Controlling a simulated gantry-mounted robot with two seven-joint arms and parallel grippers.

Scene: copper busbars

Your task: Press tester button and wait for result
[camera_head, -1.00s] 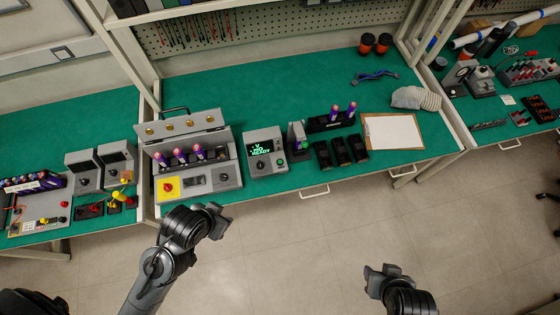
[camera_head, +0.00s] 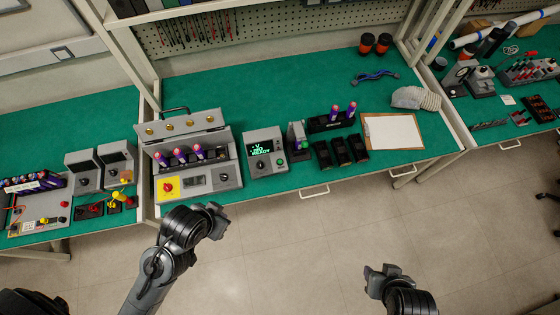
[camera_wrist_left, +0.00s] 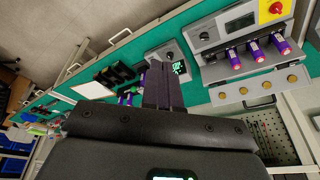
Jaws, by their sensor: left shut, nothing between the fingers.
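The tester is a grey box (camera_head: 253,166) with a lit green display (camera_head: 264,145) and a green button (camera_head: 280,162) at its lower right. The display text is too small to read surely. The tester also shows in the left wrist view (camera_wrist_left: 151,56), partly hidden behind my fingers. My left gripper (camera_head: 217,219) is shut and empty, in front of the bench edge, lower left of the tester and apart from the button. It also shows in the left wrist view (camera_wrist_left: 161,82). My right gripper (camera_head: 380,274) is over the floor, away from the bench; its jaws cannot be made out.
Left of the tester stands an open-lidded grey unit (camera_head: 225,178) holding purple cells, with a red knob on a yellow plate. Right of it are a small grey stand (camera_head: 298,140), black trays (camera_head: 340,151), a cell rack (camera_head: 325,125) and a clipboard (camera_head: 393,132). The green bench behind is mostly clear.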

